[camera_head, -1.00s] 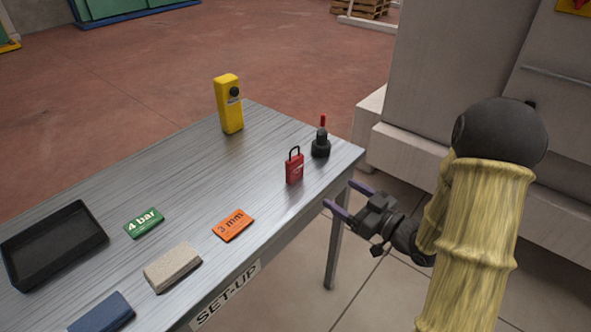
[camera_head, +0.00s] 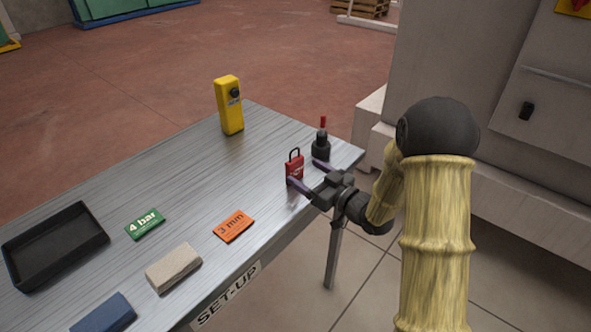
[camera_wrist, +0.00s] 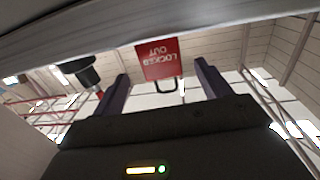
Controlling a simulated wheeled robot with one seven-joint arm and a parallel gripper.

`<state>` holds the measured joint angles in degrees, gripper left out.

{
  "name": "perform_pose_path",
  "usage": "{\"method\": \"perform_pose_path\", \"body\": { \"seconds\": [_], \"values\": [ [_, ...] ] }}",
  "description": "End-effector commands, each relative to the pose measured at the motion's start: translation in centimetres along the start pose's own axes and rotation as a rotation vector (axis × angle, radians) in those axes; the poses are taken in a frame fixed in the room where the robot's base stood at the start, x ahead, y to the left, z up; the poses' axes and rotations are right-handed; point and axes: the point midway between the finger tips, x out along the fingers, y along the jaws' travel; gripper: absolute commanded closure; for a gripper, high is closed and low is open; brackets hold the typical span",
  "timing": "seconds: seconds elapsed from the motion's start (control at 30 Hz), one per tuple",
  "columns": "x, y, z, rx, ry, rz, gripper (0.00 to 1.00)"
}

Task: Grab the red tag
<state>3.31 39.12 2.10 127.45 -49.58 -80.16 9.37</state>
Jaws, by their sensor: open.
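The red tag is a small red padlock-shaped piece (camera_head: 294,166) with a dark shackle, standing upright on the metal table (camera_head: 180,180) near its right end. In the wrist view the red tag (camera_wrist: 158,58) reads "LOCKED OUT", appears upside down and lies between the fingers, ahead of them. My gripper (camera_head: 306,176) is open at the table's right edge, its purple fingers reaching toward the tag. In the head view one finger overlaps the tag's lower part. I cannot tell whether it touches.
A black bottle-like item with a red tip (camera_head: 321,142) stands close behind the tag. A yellow device (camera_head: 229,105), an orange "3 mm" card (camera_head: 233,226), a green "4 bar" card (camera_head: 145,224), a beige block (camera_head: 173,268), a blue block (camera_head: 104,314) and a black tray (camera_head: 98,238) are elsewhere.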

Motion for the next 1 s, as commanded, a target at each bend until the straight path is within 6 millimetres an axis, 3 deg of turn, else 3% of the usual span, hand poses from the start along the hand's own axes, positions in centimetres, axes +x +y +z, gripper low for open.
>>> {"method": "perform_pose_path", "body": {
  "seconds": [0.17, 0.5, 1.0],
  "values": [
    [0.5, -0.1, 0.0, -0.001, 0.0, -0.002, 0.24],
    [4.9, -0.2, 0.3, -0.002, 0.001, -0.001, 0.24],
    [5.1, -0.2, 0.3, -0.001, 0.0, 0.0, 0.24]
  ]
}}
